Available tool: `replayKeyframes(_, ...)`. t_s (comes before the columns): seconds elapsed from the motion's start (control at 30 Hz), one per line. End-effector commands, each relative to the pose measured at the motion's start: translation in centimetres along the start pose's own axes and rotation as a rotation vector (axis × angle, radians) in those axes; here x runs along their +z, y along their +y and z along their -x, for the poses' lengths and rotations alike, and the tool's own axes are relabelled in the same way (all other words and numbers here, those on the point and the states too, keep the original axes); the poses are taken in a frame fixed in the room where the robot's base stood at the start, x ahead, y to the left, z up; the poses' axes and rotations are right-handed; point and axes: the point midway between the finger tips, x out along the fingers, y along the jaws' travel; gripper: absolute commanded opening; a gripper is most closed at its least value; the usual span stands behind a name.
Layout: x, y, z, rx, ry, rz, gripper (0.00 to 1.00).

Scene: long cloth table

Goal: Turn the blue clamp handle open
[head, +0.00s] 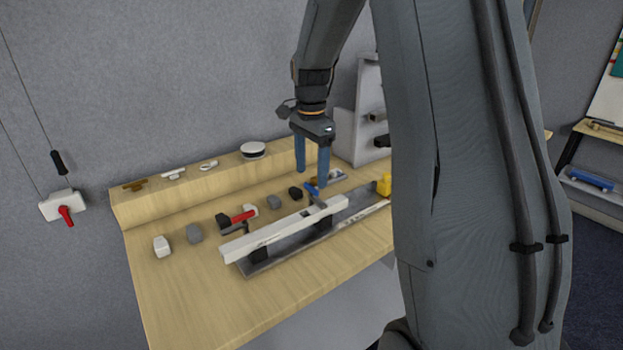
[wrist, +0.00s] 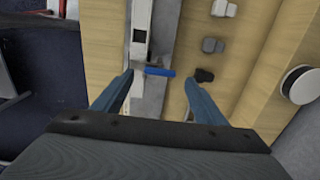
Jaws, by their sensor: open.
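The blue clamp handle (head: 312,190) sits near the right part of a long white bar on a grey base plate. In the wrist view the blue handle (wrist: 160,72) lies crosswise beside the bar, ahead of and between my fingertips. My gripper (head: 313,170) points down above the handle, its two blue fingers apart and empty. In the wrist view my gripper (wrist: 158,85) is open, with a finger on each side of the handle. I cannot tell the exact height gap. The white bar (head: 283,230) also carries a red clamp handle (head: 243,216) toward its left part.
Several small grey, white and black blocks (head: 194,233) lie behind the bar. A yellow object (head: 384,184) stands to the right. A raised wooden shelf (head: 200,187) at the back holds small fittings and a round white-and-black item (head: 253,150). The left front table is clear.

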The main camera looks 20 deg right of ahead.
Motion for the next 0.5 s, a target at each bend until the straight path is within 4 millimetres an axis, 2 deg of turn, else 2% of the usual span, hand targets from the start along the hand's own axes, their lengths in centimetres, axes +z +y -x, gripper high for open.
replayKeyframes(0.2, 0.0, 0.1, -2.7, 0.001, 0.000, 0.001, 0.66)
replayKeyframes(0.5, 0.0, 0.0, -3.6, -0.001, 0.000, 0.002, 0.66)
